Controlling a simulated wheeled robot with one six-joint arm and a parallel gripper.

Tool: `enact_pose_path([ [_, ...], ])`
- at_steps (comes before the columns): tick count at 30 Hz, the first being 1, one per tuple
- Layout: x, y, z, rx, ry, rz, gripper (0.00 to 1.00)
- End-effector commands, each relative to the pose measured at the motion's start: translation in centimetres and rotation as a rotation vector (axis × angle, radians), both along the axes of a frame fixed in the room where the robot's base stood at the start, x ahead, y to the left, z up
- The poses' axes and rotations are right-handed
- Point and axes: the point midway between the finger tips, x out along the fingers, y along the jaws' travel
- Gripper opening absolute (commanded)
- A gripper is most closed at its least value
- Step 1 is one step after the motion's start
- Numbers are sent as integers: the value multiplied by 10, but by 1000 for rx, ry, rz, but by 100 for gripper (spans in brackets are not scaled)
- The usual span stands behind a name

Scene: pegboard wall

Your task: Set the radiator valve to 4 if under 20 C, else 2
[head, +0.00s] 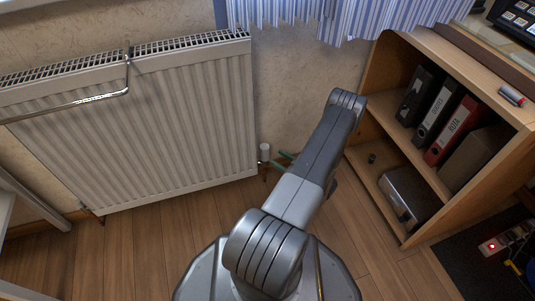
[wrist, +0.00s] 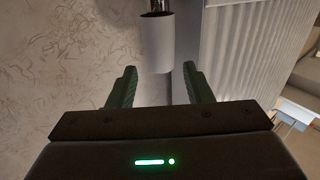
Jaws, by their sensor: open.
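The white radiator valve (head: 265,152) stands at the lower right corner of the radiator (head: 150,125) in the head view. In the wrist view the valve head (wrist: 157,38) is a plain white cylinder at the top middle, with metal at its upper end. I cannot make out any number on it. My gripper (wrist: 160,67) is open, its two green fingers apart and empty. The valve head is ahead of the gap between the fingertips, seemingly not between them. In the head view my gripper (head: 281,158) is just right of the valve, partly hidden by my arm. No temperature reading is legible.
A wooden shelf (head: 410,235) with binders (head: 437,120) and a metal box (head: 402,196) stands at right, close to my arm. A power strip (head: 503,240) lies at lower right. A striped curtain (head: 340,18) hangs above. Wooden floor (head: 150,240) is open at lower left.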

Motion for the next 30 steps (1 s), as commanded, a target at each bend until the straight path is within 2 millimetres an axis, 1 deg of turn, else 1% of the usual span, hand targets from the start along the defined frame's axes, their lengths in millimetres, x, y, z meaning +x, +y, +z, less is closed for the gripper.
enact_pose_path([
  [1,5,9,-2,-1,-1,5,46],
  [6,22,30,-2,-1,-1,4,46],
  [12,35,45,-1,-1,-1,2,46],
  [17,39,50,0,-1,-1,0,46],
  [24,40,50,0,0,0,-1,46],
  [25,40,50,0,0,0,-1,44],
  [27,39,50,0,0,0,-1,30],
  [30,40,50,0,0,0,-1,14],
])
